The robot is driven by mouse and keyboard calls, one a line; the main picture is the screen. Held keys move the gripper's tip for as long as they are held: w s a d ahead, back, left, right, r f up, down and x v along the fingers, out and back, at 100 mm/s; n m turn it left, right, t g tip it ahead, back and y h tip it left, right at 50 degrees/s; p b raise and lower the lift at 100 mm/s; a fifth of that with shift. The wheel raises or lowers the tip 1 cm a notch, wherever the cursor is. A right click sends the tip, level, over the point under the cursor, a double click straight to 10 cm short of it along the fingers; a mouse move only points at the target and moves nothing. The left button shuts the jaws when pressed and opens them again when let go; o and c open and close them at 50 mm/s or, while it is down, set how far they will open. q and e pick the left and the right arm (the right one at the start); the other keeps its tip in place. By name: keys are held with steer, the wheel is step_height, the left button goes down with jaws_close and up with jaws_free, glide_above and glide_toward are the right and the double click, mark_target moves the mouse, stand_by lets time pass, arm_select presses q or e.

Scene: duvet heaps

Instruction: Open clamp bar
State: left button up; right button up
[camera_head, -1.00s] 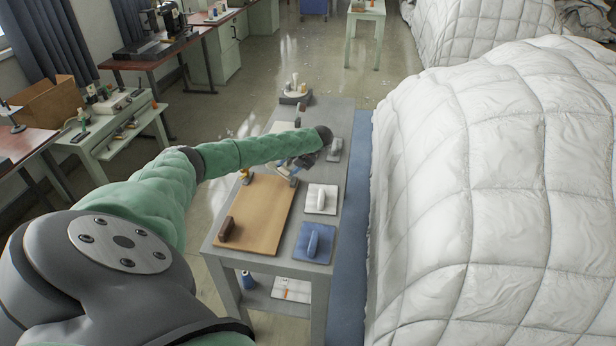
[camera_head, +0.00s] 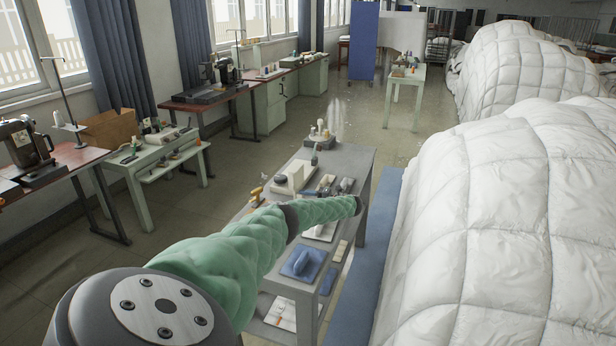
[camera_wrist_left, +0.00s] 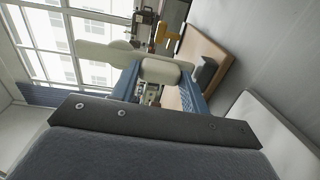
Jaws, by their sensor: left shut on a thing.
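My left gripper (camera_wrist_left: 160,78) shows in the left wrist view as two blue fingers, shut on a cream rounded bar (camera_wrist_left: 163,70) that lies across between them. A longer cream strip (camera_wrist_left: 100,53) runs behind it to the left. I take the rounded bar for the clamp bar, but its hinge and mounting are hidden. A yellow-orange clamp-like part (camera_wrist_left: 172,32) stands just beyond. In the head view my green left arm reaches over the grey table (camera_head: 345,160), and its gripper is hard to make out among the small items there. My right gripper is not in view.
A blue pad (camera_head: 302,262) lies on the table's near end. A cream block (camera_head: 297,176) stands farther back. White quilted duvet heaps (camera_head: 500,200) fill the right side. Workbenches with machines (camera_head: 215,90) line the windows. Open floor (camera_head: 200,200) lies left of the table.

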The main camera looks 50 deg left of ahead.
arm_select(q)
steer(key=shift+w+d+f+g+y, duration=0.15)
steer(key=shift+d+f+g+y, duration=0.15)
steer(key=shift+y, duration=0.2)
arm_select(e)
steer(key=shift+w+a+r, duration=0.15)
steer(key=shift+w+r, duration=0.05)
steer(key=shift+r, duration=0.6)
arm_select(q)
steer(key=o, duration=1.4)
steer(key=shift+w+d+b, duration=0.1)
steer(key=shift+d+b, duration=0.05)
steer(key=shift+b, duration=0.2)
steer(key=b+v, duration=0.1)
steer(key=v, duration=0.5)
steer(key=shift+w+d+f+b, duration=0.15)
steer(key=shift+d+b, duration=0.05)
steer(key=shift+b, duration=0.2)
steer(key=shift+w+d, duration=0.2)
steer(key=shift+d, duration=0.15)
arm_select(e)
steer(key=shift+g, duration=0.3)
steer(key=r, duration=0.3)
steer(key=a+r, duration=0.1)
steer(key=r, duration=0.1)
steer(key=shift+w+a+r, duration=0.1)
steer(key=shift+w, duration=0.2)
